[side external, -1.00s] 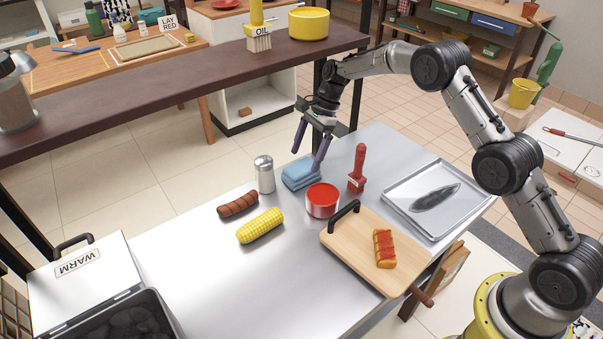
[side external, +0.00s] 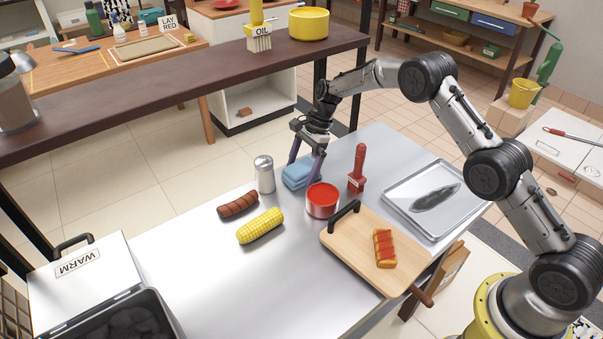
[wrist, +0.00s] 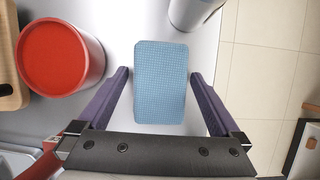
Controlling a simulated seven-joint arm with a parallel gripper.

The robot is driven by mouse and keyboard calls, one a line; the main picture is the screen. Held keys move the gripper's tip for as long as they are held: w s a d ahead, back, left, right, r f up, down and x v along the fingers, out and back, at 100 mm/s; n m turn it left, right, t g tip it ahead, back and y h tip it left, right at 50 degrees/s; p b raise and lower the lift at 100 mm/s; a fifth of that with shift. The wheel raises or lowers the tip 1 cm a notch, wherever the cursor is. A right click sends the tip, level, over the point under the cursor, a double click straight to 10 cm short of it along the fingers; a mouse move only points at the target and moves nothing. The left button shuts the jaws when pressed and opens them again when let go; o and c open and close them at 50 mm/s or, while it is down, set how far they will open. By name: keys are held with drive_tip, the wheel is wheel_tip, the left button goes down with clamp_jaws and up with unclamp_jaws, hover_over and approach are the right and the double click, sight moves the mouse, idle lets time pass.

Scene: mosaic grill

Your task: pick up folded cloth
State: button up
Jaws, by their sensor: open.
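The folded cloth (side external: 297,175) is a blue, thick rectangular pad lying on the steel table near its far edge. My gripper (side external: 304,168) is open over it, its purple fingers pointing down, one on each side. In the wrist view the cloth (wrist: 161,82) lies between the two open fingers of my gripper (wrist: 160,75), with a gap on both sides. I cannot tell from these views whether the fingertips touch the table.
A red-topped pot (side external: 322,200) stands close in front of the cloth. A silver shaker (side external: 264,174) is on its left and a red bottle-like tool (side external: 357,170) on its right. A sausage (side external: 238,205), corn (side external: 260,226) and a cutting board (side external: 350,240) lie nearer.

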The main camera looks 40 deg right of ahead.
sight(301, 167)
drive_tip(key=shift+f, duration=0.25)
idle(0.3)
drive_tip(key=c, duration=1.2)
drive_tip(key=shift+o, duration=0.2)
drive_tip(key=shift+r, duration=0.2)
drive_tip(key=shift+r, duration=0.3)
drive_tip(key=v, duration=0.3)
drive_tip(key=shift+r, duration=0.15)
drive_tip(key=d, duration=1.7)
drive_tip(key=shift+s, duration=0.15)
drive_tip(key=shift+a, duration=0.1)
